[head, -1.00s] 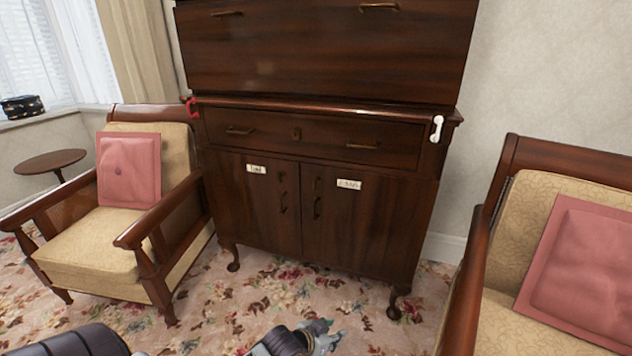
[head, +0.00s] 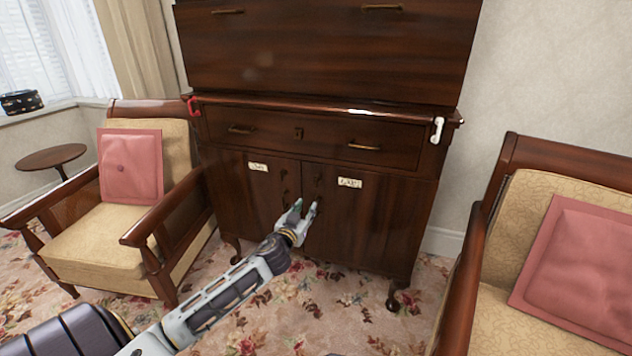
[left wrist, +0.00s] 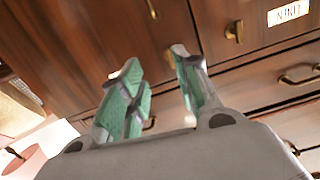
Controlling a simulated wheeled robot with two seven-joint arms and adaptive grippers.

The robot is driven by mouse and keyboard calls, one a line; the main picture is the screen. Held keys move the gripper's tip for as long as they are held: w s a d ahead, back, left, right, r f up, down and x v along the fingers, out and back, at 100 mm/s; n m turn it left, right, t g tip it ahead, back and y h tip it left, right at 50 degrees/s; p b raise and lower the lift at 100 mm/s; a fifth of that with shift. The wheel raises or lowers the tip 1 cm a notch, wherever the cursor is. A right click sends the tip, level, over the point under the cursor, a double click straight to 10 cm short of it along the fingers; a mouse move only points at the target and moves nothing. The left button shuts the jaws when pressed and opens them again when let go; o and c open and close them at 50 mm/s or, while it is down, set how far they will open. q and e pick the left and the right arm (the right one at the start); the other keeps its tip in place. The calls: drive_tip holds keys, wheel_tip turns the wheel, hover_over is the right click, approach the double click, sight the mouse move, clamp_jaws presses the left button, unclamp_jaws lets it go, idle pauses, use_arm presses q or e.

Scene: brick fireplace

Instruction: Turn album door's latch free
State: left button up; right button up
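A dark wooden cabinet has two lower doors, the left door (head: 235,205) and the right door (head: 375,225). Each has a small white label, one on the left (head: 258,166) and one on the right (head: 349,183); I cannot read which says album. Small brass fittings sit near the centre seam, at the left door (head: 284,174) and right door (head: 318,180); brass pieces also show in the left wrist view (left wrist: 234,31). My right gripper is out of view.
A drawer (head: 270,133) lies above the doors. A red hook-like piece (head: 192,106) and a white one (head: 437,130) are at the cabinet's upper corners. Armchairs stand left (head: 90,235) and right (head: 560,300). Flowered carpet (head: 250,310) lies clear in front.

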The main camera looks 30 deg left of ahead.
use_arm(q)
drive_tip(key=shift+w+a+r+n+t+y, duration=0.2)
drive_tip(key=shift+a+r+n, duration=0.1)
drive_tip(key=shift+r, duration=0.3)
drive_tip(key=shift+w+a+r+n+t+y, duration=0.15)
drive_tip(key=shift+a+r+n, duration=0.15)
drive_tip(key=shift+r, duration=0.3)
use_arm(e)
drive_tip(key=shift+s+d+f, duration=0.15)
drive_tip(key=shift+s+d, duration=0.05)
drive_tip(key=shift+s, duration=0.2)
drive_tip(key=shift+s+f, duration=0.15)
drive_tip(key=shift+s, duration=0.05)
use_arm(q)
drive_tip(key=shift+w, duration=0.2)
